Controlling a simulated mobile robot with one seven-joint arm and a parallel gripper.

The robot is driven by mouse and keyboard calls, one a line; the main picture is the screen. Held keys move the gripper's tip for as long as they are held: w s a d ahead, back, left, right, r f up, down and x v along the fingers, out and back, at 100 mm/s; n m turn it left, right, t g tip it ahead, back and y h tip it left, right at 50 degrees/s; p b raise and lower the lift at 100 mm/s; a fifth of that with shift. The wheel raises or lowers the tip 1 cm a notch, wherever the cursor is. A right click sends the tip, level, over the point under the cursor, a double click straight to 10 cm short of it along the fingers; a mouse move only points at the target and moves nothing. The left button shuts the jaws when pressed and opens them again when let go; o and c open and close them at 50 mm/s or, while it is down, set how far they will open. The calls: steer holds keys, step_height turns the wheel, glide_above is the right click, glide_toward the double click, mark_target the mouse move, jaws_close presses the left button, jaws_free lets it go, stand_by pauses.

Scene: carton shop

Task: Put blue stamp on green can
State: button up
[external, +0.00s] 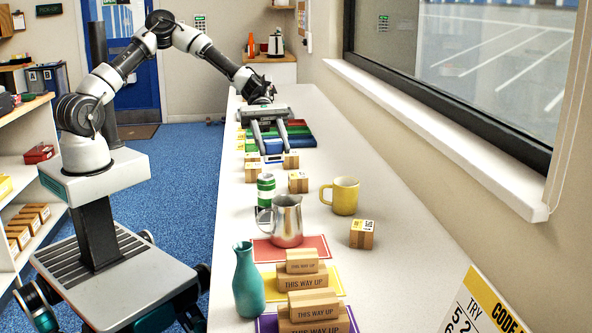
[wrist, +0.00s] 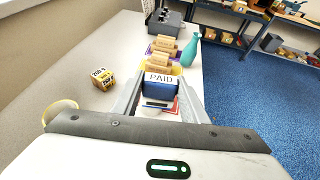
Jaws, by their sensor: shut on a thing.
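The blue stamp (wrist: 160,86) has a white face marked PAID. It sits between the two fingers of my gripper (wrist: 158,100) in the wrist view, and my gripper is shut on it. In the external view my gripper (external: 272,152) is over the counter, with a bit of the blue stamp (external: 273,159) showing between the fingertips. The green can (external: 266,185), with white bands, stands upright on the counter, nearer the external camera than my gripper and apart from it. The can's lower part is partly covered by the pitcher. I cannot make out the can in the wrist view.
A metal pitcher (external: 287,222) stands close to the can, with a yellow mug (external: 345,195) to the right. Small cartons (external: 298,182) stand around. A teal vase (external: 248,280) and wooden THIS WAY UP stamps (external: 302,283) are nearer. The counter's right side (external: 410,270) is mostly clear.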

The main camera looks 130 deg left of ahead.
step_height(320, 180, up, 3)
steer(key=m+g+h, duration=0.1)
glide_above(266, 175)
step_height(266, 175, down, 10)
steer(key=shift+r, duration=0.1)
steer(key=shift+h, duration=0.3)
steer(key=o, duration=1)
steer(key=shift+o, duration=0.2)
